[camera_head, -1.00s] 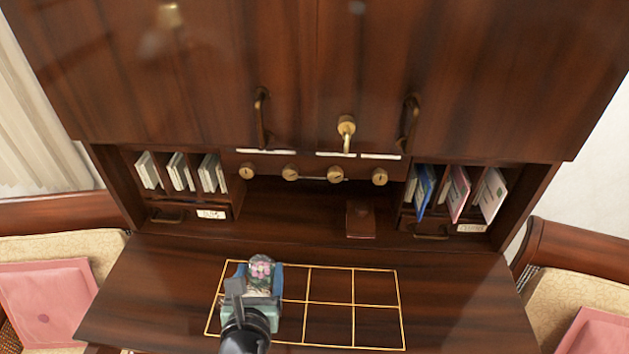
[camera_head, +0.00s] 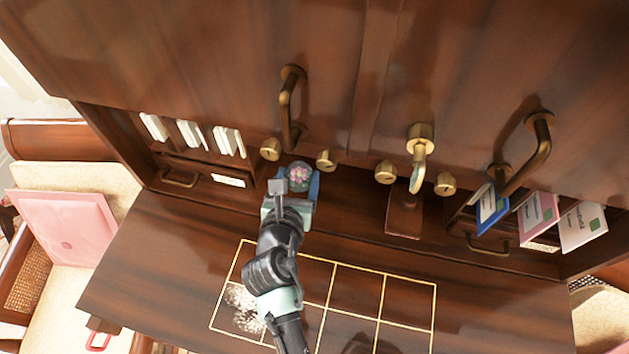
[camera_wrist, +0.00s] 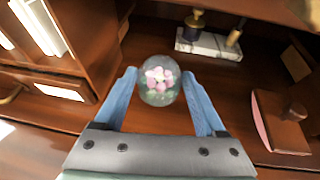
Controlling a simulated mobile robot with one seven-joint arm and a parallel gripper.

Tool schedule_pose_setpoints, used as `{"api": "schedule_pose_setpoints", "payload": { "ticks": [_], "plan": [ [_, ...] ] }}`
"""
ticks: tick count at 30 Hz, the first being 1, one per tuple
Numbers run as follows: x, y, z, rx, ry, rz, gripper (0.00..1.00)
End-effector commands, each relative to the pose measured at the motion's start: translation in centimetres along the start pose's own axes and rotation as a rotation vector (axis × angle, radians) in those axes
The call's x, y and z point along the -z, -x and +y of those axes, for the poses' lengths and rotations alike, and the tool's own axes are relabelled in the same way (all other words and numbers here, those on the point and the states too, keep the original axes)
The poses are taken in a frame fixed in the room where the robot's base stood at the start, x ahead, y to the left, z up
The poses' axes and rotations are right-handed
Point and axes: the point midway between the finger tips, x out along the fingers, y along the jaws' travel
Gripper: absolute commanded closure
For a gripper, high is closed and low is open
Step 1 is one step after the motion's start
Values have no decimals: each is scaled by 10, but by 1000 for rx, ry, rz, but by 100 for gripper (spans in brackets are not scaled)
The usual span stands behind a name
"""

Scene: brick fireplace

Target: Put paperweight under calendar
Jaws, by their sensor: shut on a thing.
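The paperweight (camera_head: 300,176) is a clear glass globe with pink flowers inside. My gripper (camera_wrist: 158,82) has its two blue fingers shut on it, one on each side. In the head view my gripper (camera_head: 293,190) holds it at the left part of the desk's open middle niche, below the brass knobs. I cannot make out a calendar for certain in either view. Whether the globe touches the surface below it I cannot tell.
A brown block with a curved pink edge (camera_wrist: 278,122) lies at the right of the niche. A white stand with brass fittings (camera_wrist: 208,44) is farther back. Letter slots (camera_head: 190,135) flank the niche at left. The gold-lined writing surface (camera_head: 355,300) is partly under my arm.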

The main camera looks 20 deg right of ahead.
Motion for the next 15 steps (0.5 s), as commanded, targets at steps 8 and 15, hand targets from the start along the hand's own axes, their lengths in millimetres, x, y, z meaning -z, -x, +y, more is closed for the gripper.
{"api": "schedule_pose_setpoints", "payload": {
  "ticks": [8,15],
  "plan": [
    [30,-13,0,-1,0,-3,100],
    [53,-23,1,-2,-2,-5,100]
  ]
}}
